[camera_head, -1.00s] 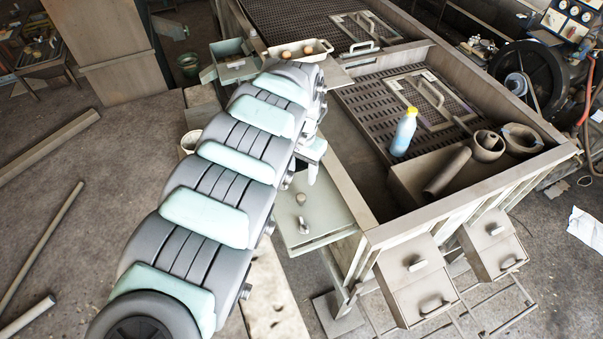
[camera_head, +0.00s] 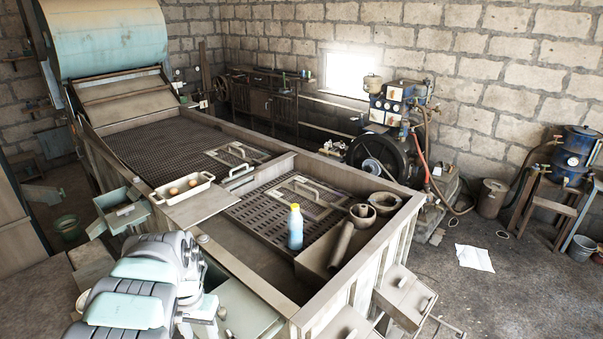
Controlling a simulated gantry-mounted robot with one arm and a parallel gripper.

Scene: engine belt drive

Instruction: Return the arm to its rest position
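My arm (camera_head: 142,288) shows at the lower left, with grey ribbed links and pale teal pads. It sits in front of the near left side of the big metal basin. A pale teal and grey piece (camera_head: 205,307) juts from its right side, low over a teal panel with a small knob. I cannot make out clear fingertips there, so the gripper's opening and anything in it cannot be told. The lower part of the arm is cut off by the bottom edge.
The basin (camera_head: 357,285) holds a blue bottle with a yellow cap (camera_head: 295,228), a lying tube (camera_head: 341,246) and two round pots. A white tray (camera_head: 166,196) with two brown round items stands on its left rim. Open floor (camera_head: 520,285) lies at right.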

